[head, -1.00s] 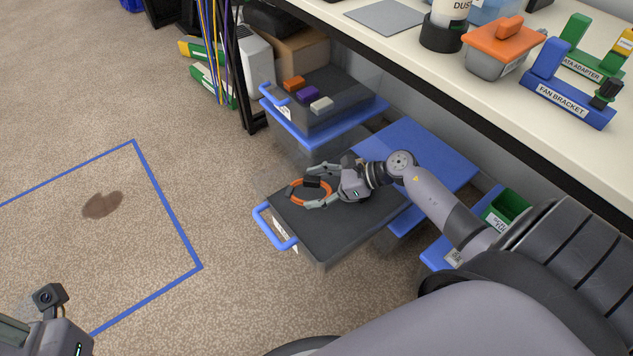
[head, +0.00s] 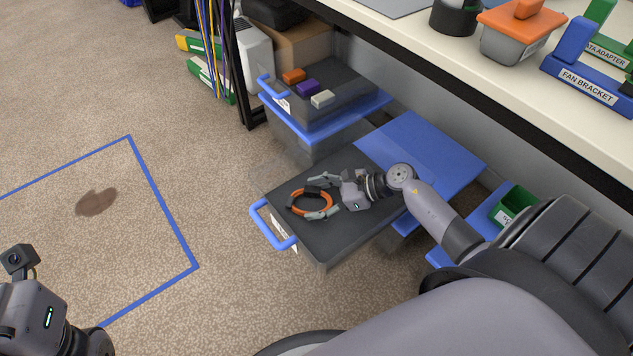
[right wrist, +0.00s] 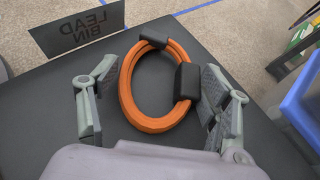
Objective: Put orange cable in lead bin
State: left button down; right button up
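The orange cable (head: 309,203), a coiled loop with black ties, is over the dark floor of the lead bin (head: 345,240). The bin is a pulled-out clear drawer with a blue handle. In the right wrist view the cable (right wrist: 153,124) appears to lie on that floor, behind the LEAD BIN label (right wrist: 80,30). My right gripper (head: 325,196) is open, with its fingers apart on either side of the loop (right wrist: 155,105). The right finger is close to a black tie; I cannot tell if they touch. My left gripper's body (head: 45,315) is at the lower left, its fingers hidden.
Another clear drawer (head: 340,118) behind holds orange, purple and white blocks. A blue lid (head: 425,150) and a green bin (head: 513,205) are to the right.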

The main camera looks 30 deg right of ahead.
jog(key=o, duration=0.3)
jog(key=shift+o, duration=0.2)
